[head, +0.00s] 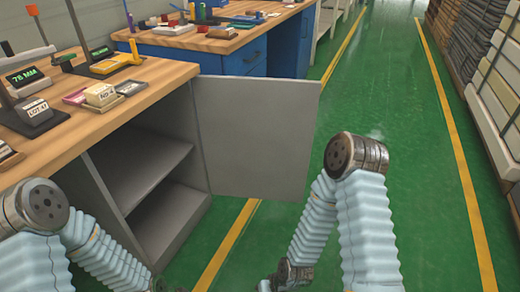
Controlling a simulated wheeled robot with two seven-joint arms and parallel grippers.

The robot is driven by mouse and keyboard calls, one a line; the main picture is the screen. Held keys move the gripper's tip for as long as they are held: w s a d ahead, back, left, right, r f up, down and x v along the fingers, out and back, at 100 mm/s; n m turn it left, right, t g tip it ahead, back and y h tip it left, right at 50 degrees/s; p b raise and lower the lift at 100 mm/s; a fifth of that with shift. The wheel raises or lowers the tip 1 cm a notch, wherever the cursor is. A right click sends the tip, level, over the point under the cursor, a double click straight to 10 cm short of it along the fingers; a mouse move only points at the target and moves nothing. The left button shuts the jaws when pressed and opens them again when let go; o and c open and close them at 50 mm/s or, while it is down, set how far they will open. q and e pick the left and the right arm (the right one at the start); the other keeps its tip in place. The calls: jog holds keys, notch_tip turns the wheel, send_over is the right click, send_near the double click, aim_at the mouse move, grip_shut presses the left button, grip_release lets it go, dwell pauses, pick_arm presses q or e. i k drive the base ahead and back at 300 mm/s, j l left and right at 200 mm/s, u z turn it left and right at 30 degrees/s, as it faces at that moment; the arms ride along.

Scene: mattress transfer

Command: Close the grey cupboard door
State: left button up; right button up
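The grey cupboard door (258,138) stands wide open in the head view. It hangs from the far side of the grey cupboard (170,225) and sticks out to the right, over the green floor. The cupboard's open front shows a shelf (143,165) and no objects inside that I can make out. My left arm comes in at the lower left, in front of the cupboard. My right arm is at the lower centre right, nearer than the door and apart from it in the picture. Both arms run down to the bottom edge, and neither gripper's fingers show.
A wooden worktop (150,80) over the cupboard carries label blocks, a display and tools. A blue workbench (245,62) stands behind the door. The green aisle floor (400,130) is clear to the right, with yellow lines. Stacked mattresses (490,90) line the far right.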

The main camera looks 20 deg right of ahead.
aim_at(257, 134)
jog(key=i+l+u, duration=0.15)
jog(key=l+u, duration=0.3)
jog(key=l, duration=0.5)
jog(key=l+u, duration=0.4)
jog(key=l, duration=0.6)
jog(key=k+l+u, duration=0.1)
jog(key=l+u, duration=0.35)
jog(key=l, duration=0.55)
jog(key=l+u, duration=0.25)
jog(key=l, duration=0.3)
jog(key=i+l+u, duration=0.1)
jog(key=l+u, duration=0.15)
jog(key=l, duration=0.35)
jog(key=l+u, duration=0.25)
jog(key=l, duration=0.3)
jog(key=k+l+u, duration=0.1)
jog(key=l+u, duration=0.15)
jog(key=l, duration=0.3)
jog(key=k+l+u, duration=0.25)
jog(key=l, duration=0.3)
jog(key=i+l, duration=0.05)
jog(key=i, duration=0.05)
